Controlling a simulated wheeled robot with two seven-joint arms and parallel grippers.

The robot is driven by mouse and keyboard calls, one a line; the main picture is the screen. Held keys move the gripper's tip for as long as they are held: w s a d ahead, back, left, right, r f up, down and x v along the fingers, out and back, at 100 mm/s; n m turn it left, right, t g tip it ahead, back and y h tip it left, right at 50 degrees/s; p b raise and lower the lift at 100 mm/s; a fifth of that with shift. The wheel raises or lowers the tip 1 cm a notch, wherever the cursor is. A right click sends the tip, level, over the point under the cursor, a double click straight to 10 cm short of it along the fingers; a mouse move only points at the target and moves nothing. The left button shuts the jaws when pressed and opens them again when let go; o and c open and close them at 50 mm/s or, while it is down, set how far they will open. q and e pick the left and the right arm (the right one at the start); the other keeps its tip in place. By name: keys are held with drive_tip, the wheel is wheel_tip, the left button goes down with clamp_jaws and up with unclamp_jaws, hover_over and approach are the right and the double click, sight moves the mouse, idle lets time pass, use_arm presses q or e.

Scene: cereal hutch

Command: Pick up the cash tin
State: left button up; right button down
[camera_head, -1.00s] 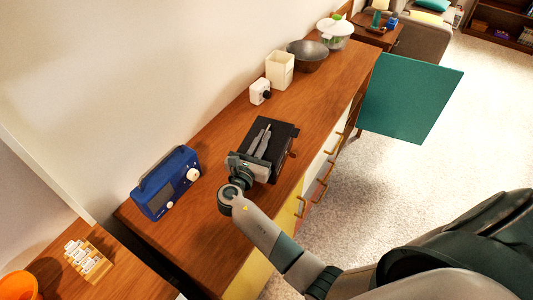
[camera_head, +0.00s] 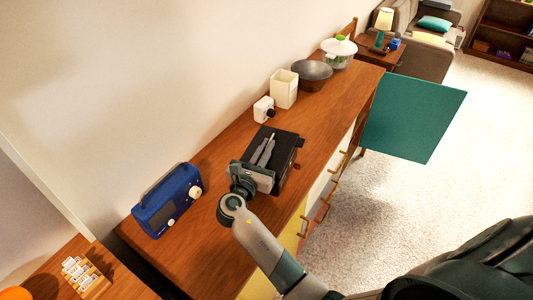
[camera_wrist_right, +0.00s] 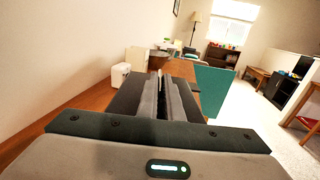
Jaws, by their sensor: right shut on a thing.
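The cash tin (camera_head: 287,144), a dark flat-topped box, is on or just above the middle of the wooden hutch top. My right gripper (camera_head: 265,152) reaches over it from the near left. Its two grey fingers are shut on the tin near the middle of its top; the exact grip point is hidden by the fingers. In the right wrist view the fingers (camera_wrist_right: 163,98) lie close together over the dark tin (camera_wrist_right: 128,95). I cannot tell clearly whether the tin's underside is off the wood. My left gripper is not in view.
A blue radio (camera_head: 167,201) stands to the left on the hutch top (camera_head: 215,245). A small white device (camera_head: 263,109), a cream canister (camera_head: 284,90), a grey bowl (camera_head: 312,74) and a lidded pot (camera_head: 339,53) stand beyond. A teal panel (camera_head: 413,115) juts out at the right.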

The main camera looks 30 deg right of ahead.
drive_tip(key=d+r+b, duration=0.2)
drive_tip(key=d+r, duration=0.5)
drive_tip(key=d, duration=0.4)
drive_tip(key=shift+w+d+r, duration=0.15)
drive_tip(key=shift+d, duration=0.2)
